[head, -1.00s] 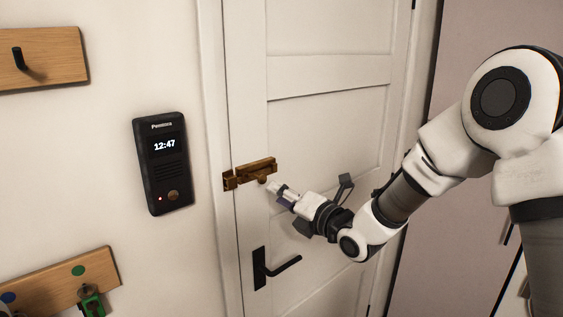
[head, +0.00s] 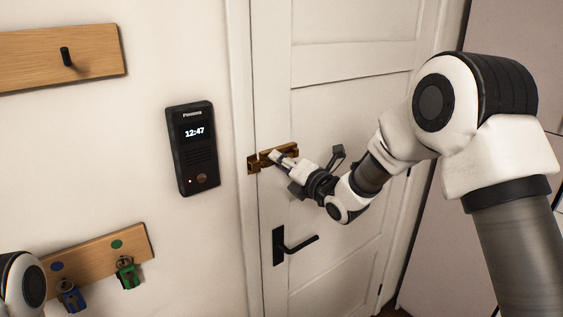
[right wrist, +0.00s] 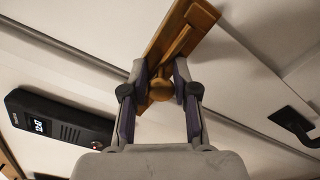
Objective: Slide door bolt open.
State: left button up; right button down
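The brass door bolt (head: 252,164) is fixed across the white door (head: 345,100) and its frame. In the right wrist view the bolt's plate (right wrist: 190,28) runs diagonally, with its round knob (right wrist: 160,89) in front. My right gripper (head: 276,156) is at the bolt and covers part of it. In the right wrist view, the right gripper's fingertips (right wrist: 160,72) lie on either side of the knob, very close to it. I cannot tell whether they press on it. My left gripper is out of view; only a piece of my left arm shows at the lower left.
A black door handle (head: 294,244) sits below the bolt. A black wall panel with a clock (head: 193,150) is left of the door. A lower wooden rack (head: 95,257) holds a blue and a green tagged item. A wooden hook board (head: 30,60) is above.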

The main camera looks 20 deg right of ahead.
jog(key=d+b, duration=0.1)
jog(key=w+d+b, duration=0.1)
jog(key=d, duration=0.1)
jog(key=shift+w+d, duration=0.15)
jog(key=shift+d, duration=0.05)
jog(key=shift+a+r, duration=0.15)
jog(key=shift+r, duration=0.05)
jog(key=c, duration=1.2)
grip_release()
jog(key=shift+w+d+f, duration=0.25)
jog(key=shift+d, duration=0.05)
send_near(290, 155)
jog(key=v, duration=0.3)
jog(key=shift+s, duration=0.2)
jog(key=shift+w, duration=0.1)
